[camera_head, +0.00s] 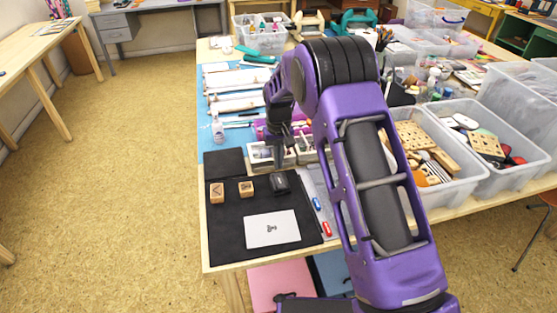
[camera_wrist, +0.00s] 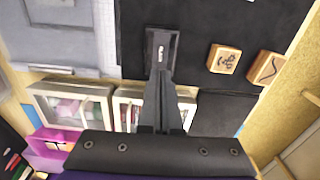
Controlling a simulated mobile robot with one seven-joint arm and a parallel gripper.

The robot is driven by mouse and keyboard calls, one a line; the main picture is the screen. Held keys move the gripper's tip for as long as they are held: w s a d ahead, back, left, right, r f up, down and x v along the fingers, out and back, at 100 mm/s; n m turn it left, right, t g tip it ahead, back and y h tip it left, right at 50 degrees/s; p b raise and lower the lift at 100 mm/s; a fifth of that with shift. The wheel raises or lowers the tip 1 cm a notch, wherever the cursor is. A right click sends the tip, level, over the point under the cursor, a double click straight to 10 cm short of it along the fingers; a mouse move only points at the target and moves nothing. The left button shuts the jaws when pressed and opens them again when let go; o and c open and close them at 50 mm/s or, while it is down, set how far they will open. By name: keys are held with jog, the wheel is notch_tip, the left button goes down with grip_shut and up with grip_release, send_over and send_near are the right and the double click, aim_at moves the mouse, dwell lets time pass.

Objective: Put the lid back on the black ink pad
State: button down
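A small black ink pad (camera_head: 280,184) lies on the black mat, right of two wooden stamps. In the wrist view it is the dark, elongated block (camera_wrist: 151,45) with a grey, lettered face on top. I cannot tell the lid apart from the pad. My gripper (camera_head: 281,162) points down just behind the pad. In the wrist view its fingers (camera_wrist: 160,76) look close together, with nothing visible between them. Their tips overlap the pad's near end, and I cannot tell whether they touch it.
Two wooden stamps (camera_head: 217,193) (camera_head: 246,188) and a white printed card (camera_head: 272,229) lie on the black mat (camera_head: 228,247). A smaller dark square (camera_head: 224,163) lies behind them. Open-topped boxes (camera_wrist: 72,103) stand close to my gripper. Red and blue markers (camera_head: 326,228) lie at right.

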aim_at(278, 178)
jog(key=shift+f+b, duration=1.35)
jog(key=shift+f, duration=1)
jog(key=shift+r, duration=0.2)
jog(key=shift+r+p, duration=2)
jog(key=shift+r, duration=1.35)
